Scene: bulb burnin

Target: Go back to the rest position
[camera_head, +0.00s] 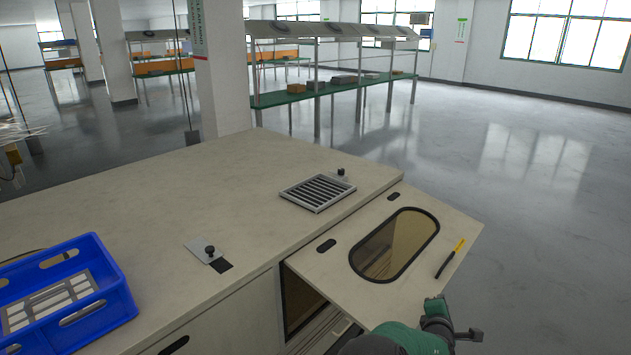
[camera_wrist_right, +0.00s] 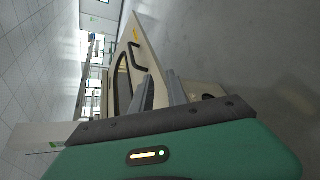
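My right gripper (camera_head: 463,333) is at the lower right in the head view, beside the near right corner of a hinged cream panel (camera_head: 345,285). In the right wrist view its two grey fingers (camera_wrist_right: 161,84) stand apart with nothing between them, and the panel (camera_wrist_right: 150,52) is beyond them. The gripper looks clear of the black handle with a yellow end (camera_head: 450,259), which also shows in the wrist view (camera_wrist_right: 138,55). My left gripper is in neither view.
The panel with its oval window (camera_head: 395,245) juts from the cream bench (camera_head: 150,210), over a dark opening (camera_head: 300,302). A blue crate (camera_head: 110,290), a small latch plate (camera_head: 203,250) and a slotted tray (camera_head: 318,193) are on the bench. Open floor (camera_head: 540,220) lies right.

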